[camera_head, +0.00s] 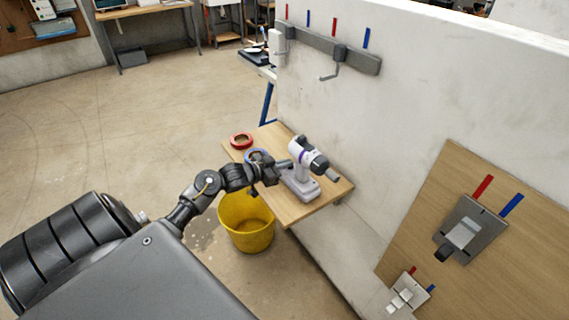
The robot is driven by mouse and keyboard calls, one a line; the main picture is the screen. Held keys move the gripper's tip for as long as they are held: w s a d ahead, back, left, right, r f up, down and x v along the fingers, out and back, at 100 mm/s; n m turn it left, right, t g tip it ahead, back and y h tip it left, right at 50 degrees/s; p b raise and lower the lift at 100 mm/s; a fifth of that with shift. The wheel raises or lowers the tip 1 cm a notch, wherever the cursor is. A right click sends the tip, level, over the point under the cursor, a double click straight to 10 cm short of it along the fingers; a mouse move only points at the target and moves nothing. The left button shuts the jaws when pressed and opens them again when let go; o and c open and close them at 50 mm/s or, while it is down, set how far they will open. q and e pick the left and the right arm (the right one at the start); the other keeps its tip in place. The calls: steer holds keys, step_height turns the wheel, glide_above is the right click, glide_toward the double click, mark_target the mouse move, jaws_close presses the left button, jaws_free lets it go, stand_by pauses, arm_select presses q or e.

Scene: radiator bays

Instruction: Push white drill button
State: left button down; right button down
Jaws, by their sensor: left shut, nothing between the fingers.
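The white drill (299,181), with purple and black parts, stands upright on a small wooden shelf (293,212) against the white wall. My left gripper (287,164) comes in from the left over the shelf. It is shut, with its tips close to the left side of the drill. I cannot tell whether the tips touch the drill. The drill's button does not show clearly and may be hidden behind the gripper. My right gripper is not in view.
A red tape roll (241,141) and a blue ring (256,156) lie on the shelf's left part. A yellow bucket (246,232) stands on the floor below. A wooden panel (420,215) with metal fixtures is on the wall at right. Open floor lies left.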

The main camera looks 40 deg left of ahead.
mark_target(285, 173)
arm_select(q)
steer(key=shift+f+b, duration=0.35)
steer(key=shift+f, duration=0.5)
steer(key=shift+s+f, duration=0.15)
steer(key=r+p, duration=0.1)
steer(key=p, duration=0.1)
steer(key=r+p, duration=0.1)
steer(key=r, duration=0.1)
steer(key=r+p, duration=0.2)
steer(key=shift+d+r+p, duration=0.15)
steer(key=shift+d+p, duration=0.1)
steer(key=shift+p, duration=0.1)
steer(key=b+v, duration=0.3)
steer(key=v, duration=0.7)
steer(key=shift+f, duration=0.35)
